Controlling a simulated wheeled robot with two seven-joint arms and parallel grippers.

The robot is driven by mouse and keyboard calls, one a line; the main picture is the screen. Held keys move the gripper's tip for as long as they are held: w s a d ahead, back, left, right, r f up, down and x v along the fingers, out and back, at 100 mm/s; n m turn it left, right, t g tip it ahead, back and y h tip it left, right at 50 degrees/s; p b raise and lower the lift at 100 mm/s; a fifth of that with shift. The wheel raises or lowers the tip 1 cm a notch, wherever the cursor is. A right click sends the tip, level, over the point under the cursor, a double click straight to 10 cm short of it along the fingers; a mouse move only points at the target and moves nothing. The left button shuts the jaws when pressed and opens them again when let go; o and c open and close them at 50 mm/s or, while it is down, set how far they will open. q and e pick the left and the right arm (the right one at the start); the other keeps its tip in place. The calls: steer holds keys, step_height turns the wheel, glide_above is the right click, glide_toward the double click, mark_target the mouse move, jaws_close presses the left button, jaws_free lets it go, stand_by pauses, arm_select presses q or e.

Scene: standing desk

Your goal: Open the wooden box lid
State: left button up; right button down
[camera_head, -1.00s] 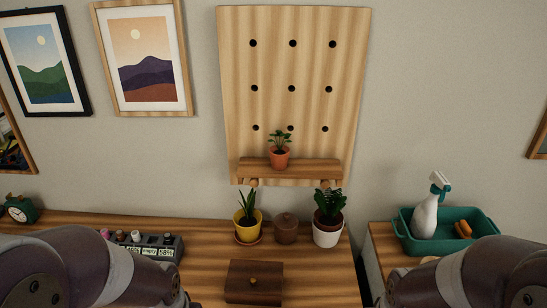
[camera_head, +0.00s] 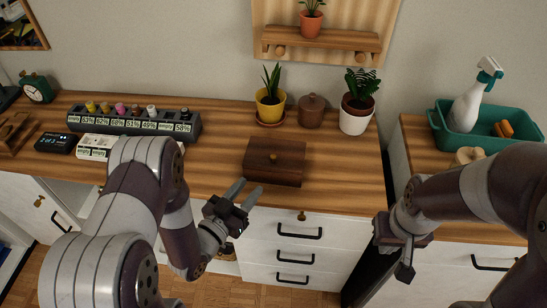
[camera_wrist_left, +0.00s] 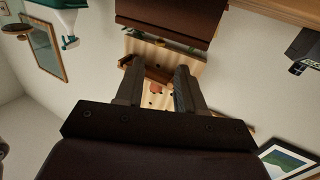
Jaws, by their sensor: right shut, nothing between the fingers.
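The dark wooden box (camera_head: 290,172) stands on the desk with its lid (camera_head: 258,150) down. A small brass knob (camera_head: 274,157) sits on the box. My left gripper (camera_head: 245,189) is just in front of the box's front left, with its fingers spread and nothing between them. In the left wrist view the two fingers (camera_wrist_left: 157,88) are apart, and the dark box (camera_wrist_left: 170,18) shows beyond them at the top edge. My right gripper (camera_head: 404,270) hangs shut and empty at the right, in front of the gap between the desks, away from the box.
Behind the box stand a yellow-potted plant (camera_head: 270,109), a brown lidded jar (camera_head: 311,112) and a white-potted plant (camera_head: 355,121). A dark rack with labels (camera_head: 130,124) lies to the left. A teal tray (camera_head: 439,122) with a spray bottle is at right. The desk right of the box is clear.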

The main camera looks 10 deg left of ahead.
mark_target(272, 158)
arm_select(q)
steer(key=x, duration=1.2)
steer(key=shift+w+d+r, duration=0.1)
steer(key=shift+w+r, duration=0.2)
steer(key=shift+r, duration=0.05)
jaws_close()
